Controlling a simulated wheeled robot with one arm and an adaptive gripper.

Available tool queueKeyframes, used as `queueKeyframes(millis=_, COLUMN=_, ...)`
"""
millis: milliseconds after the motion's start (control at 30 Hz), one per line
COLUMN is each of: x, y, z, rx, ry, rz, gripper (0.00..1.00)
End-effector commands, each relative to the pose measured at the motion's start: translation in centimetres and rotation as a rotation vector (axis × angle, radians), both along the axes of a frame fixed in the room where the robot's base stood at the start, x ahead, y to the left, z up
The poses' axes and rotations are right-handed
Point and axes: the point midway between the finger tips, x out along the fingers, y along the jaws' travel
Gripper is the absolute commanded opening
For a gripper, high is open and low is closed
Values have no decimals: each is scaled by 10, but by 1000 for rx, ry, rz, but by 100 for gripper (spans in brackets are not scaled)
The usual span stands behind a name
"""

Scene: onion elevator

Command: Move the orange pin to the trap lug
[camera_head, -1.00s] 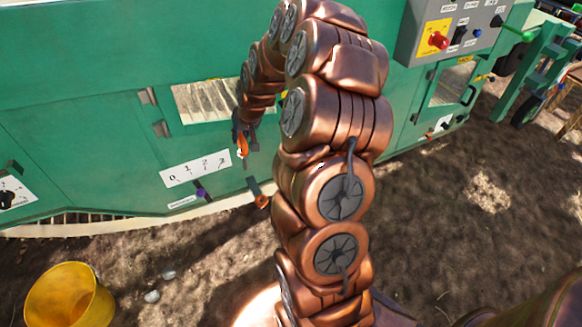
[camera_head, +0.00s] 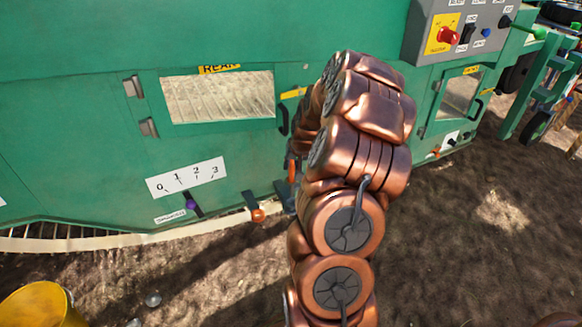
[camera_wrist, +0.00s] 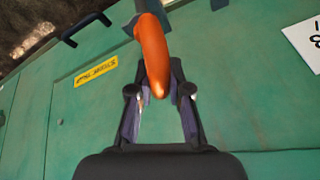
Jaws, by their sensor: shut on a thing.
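The orange pin (camera_wrist: 153,40) is a smooth, tapered, slightly curved piece. In the wrist view it sits between the fingertips of my gripper (camera_wrist: 158,78), which is shut on it. Its rounded end points back toward the palm. In the head view a bit of the orange pin (camera_head: 292,171) shows at the left side of my arm, and most of my gripper is hidden behind the arm. It is in front of the green panel, right of the lever with the orange knob (camera_head: 258,215). I cannot single out the trap lug.
The green machine wall holds a window (camera_head: 220,97), a black handle (camera_head: 283,120) and a 0-to-3 scale plate (camera_head: 187,177). A yellow label (camera_wrist: 96,71) shows in the wrist view. A yellow bucket (camera_head: 35,306) stands lower left. Bare soil lies at right.

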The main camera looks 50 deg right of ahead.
Motion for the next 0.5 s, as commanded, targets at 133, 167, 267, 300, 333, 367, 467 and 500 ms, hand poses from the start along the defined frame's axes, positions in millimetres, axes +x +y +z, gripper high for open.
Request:
queueKeyframes(millis=133, x=0, y=0, z=-2, rx=0, ry=0, rz=0, gripper=0)
queueKeyframes(millis=167, x=0, y=0, z=-3, rx=0, ry=0, rz=0, gripper=0)
queueKeyframes(millis=267, x=0, y=0, z=-6, rx=0, ry=0, rz=1, gripper=0)
queueKeyframes(millis=300, x=0, y=0, z=-7, rx=0, ry=0, rz=1, gripper=0)
queueKeyframes(millis=333, x=0, y=0, z=-8, rx=0, ry=0, rz=1, gripper=0)
queueKeyframes(millis=367, x=0, y=0, z=-9, rx=0, ry=0, rz=1, gripper=0)
queueKeyframes(millis=467, x=0, y=0, z=-13, rx=0, ry=0, rz=1, gripper=0)
queueKeyframes(millis=500, x=0, y=0, z=-14, rx=0, ry=0, rz=1, gripper=0)
